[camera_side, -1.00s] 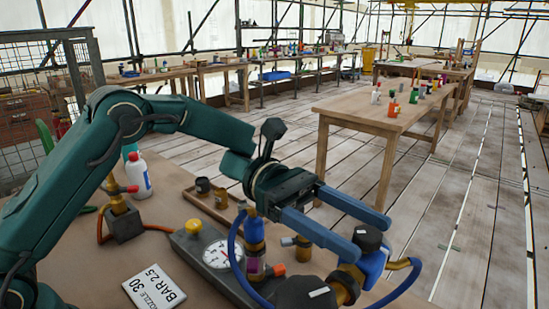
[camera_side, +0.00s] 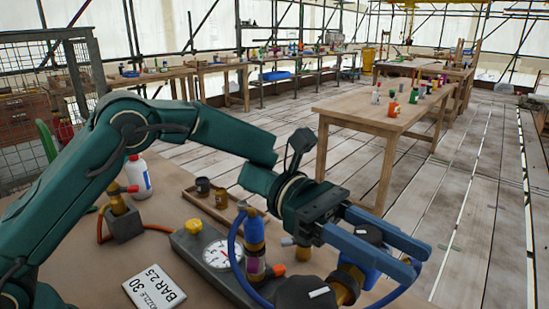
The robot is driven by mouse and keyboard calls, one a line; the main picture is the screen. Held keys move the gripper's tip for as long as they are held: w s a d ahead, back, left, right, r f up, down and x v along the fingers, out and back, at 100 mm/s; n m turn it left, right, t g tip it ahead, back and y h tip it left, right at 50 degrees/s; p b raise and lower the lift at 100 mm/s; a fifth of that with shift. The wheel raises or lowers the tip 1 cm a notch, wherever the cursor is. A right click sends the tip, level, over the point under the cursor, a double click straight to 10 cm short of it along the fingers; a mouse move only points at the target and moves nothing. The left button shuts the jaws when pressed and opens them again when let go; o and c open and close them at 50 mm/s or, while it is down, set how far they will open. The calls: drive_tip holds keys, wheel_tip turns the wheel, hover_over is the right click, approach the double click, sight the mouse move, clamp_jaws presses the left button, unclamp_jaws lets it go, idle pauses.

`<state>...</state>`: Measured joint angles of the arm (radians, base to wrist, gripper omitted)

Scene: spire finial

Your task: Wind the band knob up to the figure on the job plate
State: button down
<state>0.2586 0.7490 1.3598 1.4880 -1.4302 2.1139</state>
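The job plate (camera_side: 154,287) is a white card reading "NOZZLE 30" and "BAR 25", lying at the front left of the bench. Two black knobs with white marks are in view, and I cannot tell which is the band knob. One knob (camera_side: 368,233) shows between the fingers of my gripper (camera_side: 419,262); the near finger hides part of it. The other, larger knob (camera_side: 303,294) is at the bottom edge, below the fingers. My gripper's blue fingers are apart, on either side of the far knob. I cannot tell whether they touch it.
A round white gauge (camera_side: 223,254) sits in a grey block with a yellow button (camera_side: 194,227). A wooden tray (camera_side: 222,207) and a white bottle (camera_side: 139,178) are behind.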

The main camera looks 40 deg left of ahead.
drive_tip(key=shift+n+t, duration=0.3)
drive_tip(key=shift+t, duration=0.2)
drive_tip(key=shift+w+a+r+n+t+y, duration=0.1)
drive_tip(key=shift+w+n+t+y, duration=0.45)
drive_tip(key=shift+n+t, duration=1.2)
drive_tip(key=shift+w+a+f+n+t+y, duration=0.15)
drive_tip(key=shift+n+t+y, duration=0.85)
drive_tip(key=shift+t, duration=1.4)
drive_tip(key=shift+w+a+r+n+t+y, duration=0.15)
drive_tip(key=shift+w+n+t+y, duration=0.4)
drive_tip(key=shift+n+t, duration=1.25)
drive_tip(key=shift+s+t, duration=0.1)
drive_tip(key=shift+t, duration=0.25)
drive_tip(key=c, duration=0.5)
unclamp_jaws()
drive_tip(key=shift+v, duration=2.55)
